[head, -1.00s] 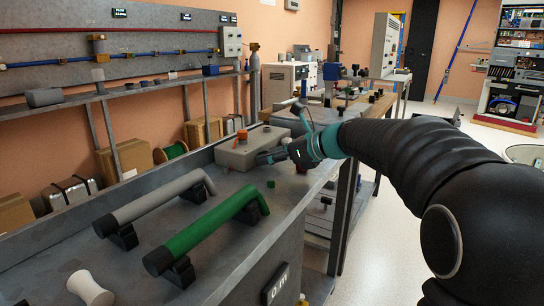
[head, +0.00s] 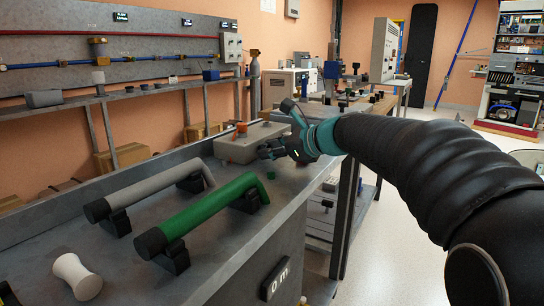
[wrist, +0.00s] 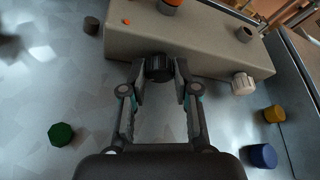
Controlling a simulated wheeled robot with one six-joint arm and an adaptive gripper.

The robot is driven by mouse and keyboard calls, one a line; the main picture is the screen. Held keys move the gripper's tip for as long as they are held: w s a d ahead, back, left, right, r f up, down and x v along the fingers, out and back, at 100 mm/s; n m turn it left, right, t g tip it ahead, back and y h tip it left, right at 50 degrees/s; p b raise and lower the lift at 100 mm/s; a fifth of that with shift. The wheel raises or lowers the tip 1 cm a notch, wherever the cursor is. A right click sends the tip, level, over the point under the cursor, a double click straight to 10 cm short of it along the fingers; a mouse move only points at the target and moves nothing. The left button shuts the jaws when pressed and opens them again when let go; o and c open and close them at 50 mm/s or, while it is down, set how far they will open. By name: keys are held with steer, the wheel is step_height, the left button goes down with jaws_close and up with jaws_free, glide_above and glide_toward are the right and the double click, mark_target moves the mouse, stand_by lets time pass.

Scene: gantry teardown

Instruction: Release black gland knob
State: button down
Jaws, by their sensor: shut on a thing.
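The black gland knob (wrist: 159,67) sits at the near side face of a beige-grey box (wrist: 215,48), seen in the wrist view. My gripper (wrist: 160,76) is shut on the knob, with one finger on each side of it. In the head view my gripper (head: 268,150) is at the near side of the same box (head: 238,149), and the knob is hidden there behind the fingers. I cannot tell whether the knob is still seated in the box.
A white knob (wrist: 243,83) is on the box's side. Loose green (wrist: 61,134), blue (wrist: 262,156), yellow (wrist: 274,114) and dark (wrist: 91,25) caps lie on the bench. Grey (head: 150,193) and green (head: 205,220) handles and a white spool (head: 77,277) stand nearer.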

steer(key=c, duration=0.9)
jaws_free()
steer(key=shift+o, duration=0.2)
steer(key=v, duration=1.2)
steer(key=shift+s, duration=0.1)
